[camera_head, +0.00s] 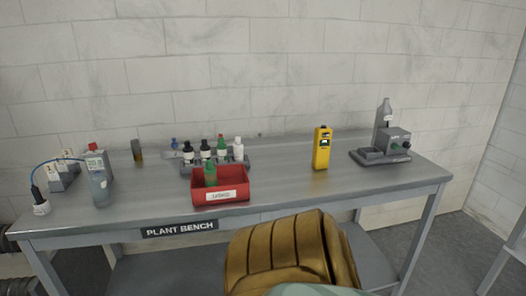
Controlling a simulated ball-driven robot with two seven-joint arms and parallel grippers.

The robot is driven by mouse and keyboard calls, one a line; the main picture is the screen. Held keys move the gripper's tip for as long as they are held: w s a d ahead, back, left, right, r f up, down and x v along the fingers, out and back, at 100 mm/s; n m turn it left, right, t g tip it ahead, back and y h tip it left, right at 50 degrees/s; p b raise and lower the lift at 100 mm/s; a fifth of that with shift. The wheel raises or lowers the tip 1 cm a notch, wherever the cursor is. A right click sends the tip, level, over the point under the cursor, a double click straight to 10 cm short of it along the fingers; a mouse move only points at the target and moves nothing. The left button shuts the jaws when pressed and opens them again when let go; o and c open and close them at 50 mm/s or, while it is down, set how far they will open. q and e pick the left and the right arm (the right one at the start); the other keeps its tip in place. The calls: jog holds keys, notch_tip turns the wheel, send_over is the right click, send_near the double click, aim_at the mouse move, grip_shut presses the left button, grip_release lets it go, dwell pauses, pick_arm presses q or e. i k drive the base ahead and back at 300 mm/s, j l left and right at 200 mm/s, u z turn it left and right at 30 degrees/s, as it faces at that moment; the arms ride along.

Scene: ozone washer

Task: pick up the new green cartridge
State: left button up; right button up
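A green bottle-shaped item (210,175) stands in the red bin (221,195) at the middle of the bench. A second green item (222,146) stands in the grey rack behind the bin, between dark-capped bottles and a white one. The bin's front hides part of the first item. The bin's label is too small to read surely, and I cannot tell which green item is the new cartridge. Neither of my grippers is in view.
The bench (280,192) is marked PLANT BENCH. A yellow handheld device (321,148) stands right of the bin. A grey apparatus (394,142) sits at the far right. Bottles and a red-topped unit (94,158) crowd the left end. The bench right of the bin is mostly clear.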

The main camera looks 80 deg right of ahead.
aim_at(221, 147)
jog(key=z, duration=2.3)
jog(key=i+z, duration=0.1)
